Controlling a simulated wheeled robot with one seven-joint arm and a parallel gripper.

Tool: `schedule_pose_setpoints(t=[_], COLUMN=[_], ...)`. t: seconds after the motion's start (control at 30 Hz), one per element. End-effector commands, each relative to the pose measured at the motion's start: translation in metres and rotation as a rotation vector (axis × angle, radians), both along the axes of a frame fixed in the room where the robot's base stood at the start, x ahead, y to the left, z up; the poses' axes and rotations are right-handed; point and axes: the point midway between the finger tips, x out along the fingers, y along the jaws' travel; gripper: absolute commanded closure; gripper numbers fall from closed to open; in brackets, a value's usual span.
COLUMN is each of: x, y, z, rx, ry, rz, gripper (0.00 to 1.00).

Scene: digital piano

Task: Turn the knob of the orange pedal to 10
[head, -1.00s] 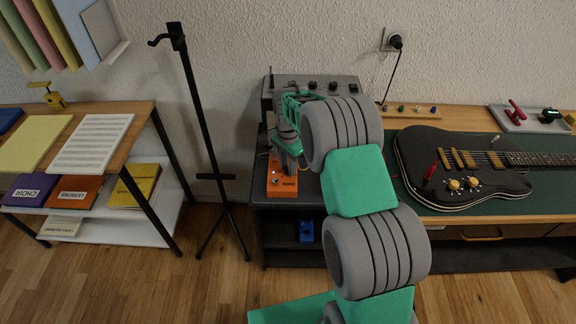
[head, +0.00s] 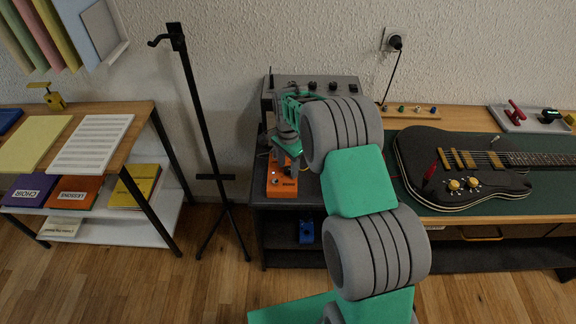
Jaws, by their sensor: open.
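The orange pedal (head: 282,187) sits on the dark shelf unit's top, left of my arm, in front of a grey box with knobs. Its front and left side show, with dark lettering on the front and a small light spot on its upper left. My gripper (head: 285,160) is over the upper part of the pedal, pointing down, with its fingers open. The fingers and my wrist hide the pedal's knob and its setting. I cannot tell whether the fingers are around the knob or touch it.
A grey box (head: 345,84) with dark knobs stands behind the pedal. A black stand (head: 205,150) rises to the left. A blue pedal (head: 306,231) sits on the lower shelf. A black guitar (head: 440,190) lies on the green mat (head: 545,203) at right.

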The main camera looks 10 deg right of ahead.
Motion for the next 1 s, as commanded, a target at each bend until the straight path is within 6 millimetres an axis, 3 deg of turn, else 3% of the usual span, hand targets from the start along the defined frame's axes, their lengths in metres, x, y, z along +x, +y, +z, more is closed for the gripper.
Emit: schedule_pose_setpoints(t=[0.13, 0.4, 0.5, 0.97, 1.0], x=[0.001, 0.001, 0.000, 0.000, -0.002], y=[0.000, 0.000, 0.000, 0.000, 0.000], z=[0.011, 0.064, 0.075, 0.078, 0.085], rx=[0.000, 0.000, 0.000, 0.000, 0.000], ry=[-0.004, -0.004, -0.001, 0.000, -0.006], rz=[0.000, 0.000, 0.000, 0.000, 0.011], gripper=[0.51, 0.51, 0.51, 0.51, 0.51])
